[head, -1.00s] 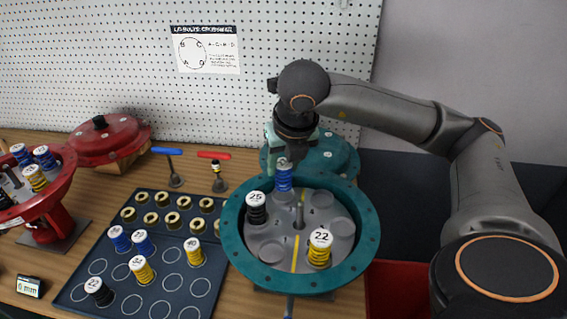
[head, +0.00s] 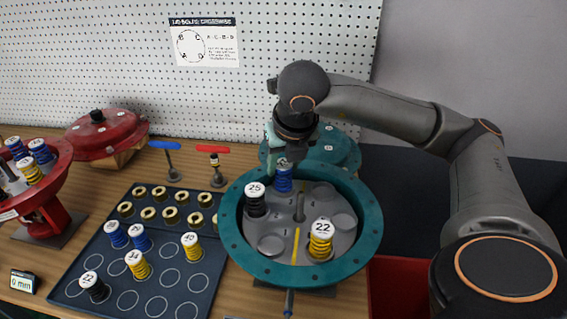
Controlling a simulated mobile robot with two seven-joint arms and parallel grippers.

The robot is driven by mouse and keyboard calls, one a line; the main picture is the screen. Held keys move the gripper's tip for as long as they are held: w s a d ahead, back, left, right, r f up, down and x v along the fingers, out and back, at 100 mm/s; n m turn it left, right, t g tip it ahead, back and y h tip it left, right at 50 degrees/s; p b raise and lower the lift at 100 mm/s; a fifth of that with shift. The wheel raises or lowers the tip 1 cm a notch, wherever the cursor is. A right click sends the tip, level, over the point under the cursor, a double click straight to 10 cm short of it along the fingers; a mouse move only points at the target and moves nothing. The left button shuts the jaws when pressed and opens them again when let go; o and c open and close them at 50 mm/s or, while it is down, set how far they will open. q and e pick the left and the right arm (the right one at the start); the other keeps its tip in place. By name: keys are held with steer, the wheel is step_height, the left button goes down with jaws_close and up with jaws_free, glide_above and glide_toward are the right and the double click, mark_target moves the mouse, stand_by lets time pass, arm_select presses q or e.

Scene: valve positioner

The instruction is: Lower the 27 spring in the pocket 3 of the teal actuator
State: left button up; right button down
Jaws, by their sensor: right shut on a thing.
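The teal actuator (head: 372,222) is an open round housing with a grey plate of round pockets inside. A black spring with a cap marked 25 (head: 256,200) stands in it at the left, and a yellow spring marked 22 (head: 321,240) at the front right. My right gripper (head: 284,165) is shut on a blue spring (head: 284,180) at the back of the housing. The blue spring is upright; its label is hidden by the gripper. I cannot tell whether its lower end touches the pocket floor. My left gripper is not in view.
A dark tray (head: 165,305) at the left holds several capped springs and brass rings. A red actuator (head: 45,215) with springs stands further left. A teal cover (head: 335,150) lies behind the housing. Blue-handled (head: 150,145) and red-handled (head: 213,149) tools stand near the tray.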

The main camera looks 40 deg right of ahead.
steer(key=shift+f, duration=0.35)
steer(key=shift+c, duration=1.8)
jaws_free()
steer(key=shift+r, duration=0.15)
steer(key=p+v, duration=0.3)
steer(key=v, duration=0.9)
steer(key=shift+s+r, duration=0.1)
